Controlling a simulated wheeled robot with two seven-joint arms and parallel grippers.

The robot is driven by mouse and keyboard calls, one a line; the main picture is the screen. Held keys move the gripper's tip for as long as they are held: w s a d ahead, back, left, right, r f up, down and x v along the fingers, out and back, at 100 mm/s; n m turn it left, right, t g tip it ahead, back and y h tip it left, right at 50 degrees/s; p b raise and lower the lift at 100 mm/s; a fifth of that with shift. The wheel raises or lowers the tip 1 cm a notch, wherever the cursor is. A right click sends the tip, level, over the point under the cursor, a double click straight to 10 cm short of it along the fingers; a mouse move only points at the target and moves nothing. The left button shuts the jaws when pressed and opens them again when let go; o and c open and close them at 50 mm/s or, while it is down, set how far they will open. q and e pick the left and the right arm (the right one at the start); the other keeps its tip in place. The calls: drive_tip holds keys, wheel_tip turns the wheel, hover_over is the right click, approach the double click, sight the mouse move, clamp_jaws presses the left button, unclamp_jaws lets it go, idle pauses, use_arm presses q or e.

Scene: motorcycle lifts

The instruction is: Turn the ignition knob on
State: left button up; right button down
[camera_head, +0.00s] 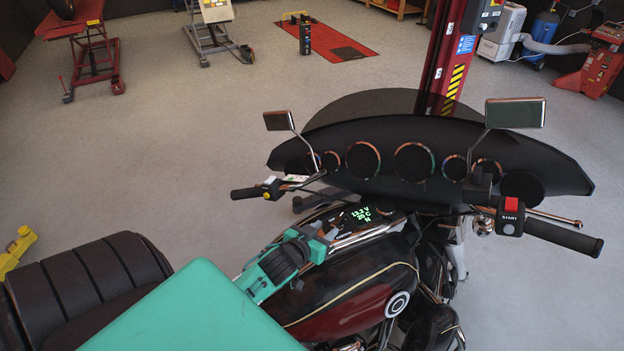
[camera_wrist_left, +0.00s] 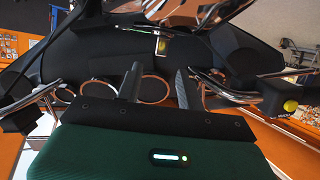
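The motorcycle (camera_head: 350,290) stands at the lower middle, with a dark red and black tank and a lit green readout (camera_head: 362,213) on its console. I cannot clearly make out the ignition knob; it may be hidden by my gripper or too small. My left gripper (camera_head: 328,230) reaches over the tank, beside the console and left of the readout. In the left wrist view its two dark fingers (camera_wrist_left: 157,78) stand apart with nothing visible between them. A small yellow piece (camera_wrist_left: 162,44) on a dark surface shows beyond the fingertips there. My right gripper is not in view.
The handlebars carry a left grip (camera_head: 247,193) with a yellow button and a right START switch (camera_head: 510,216). Mirrors (camera_head: 515,113) and a wide black fairing (camera_head: 430,150) rise ahead. A red lift post (camera_head: 447,60) stands behind.

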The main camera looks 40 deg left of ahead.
use_arm(q)
drive_tip(key=b+v, duration=0.1)
drive_tip(key=v, duration=0.4)
drive_tip(key=shift+s+r, duration=0.1)
drive_tip(key=shift+s, duration=0.15)
idle(0.4)
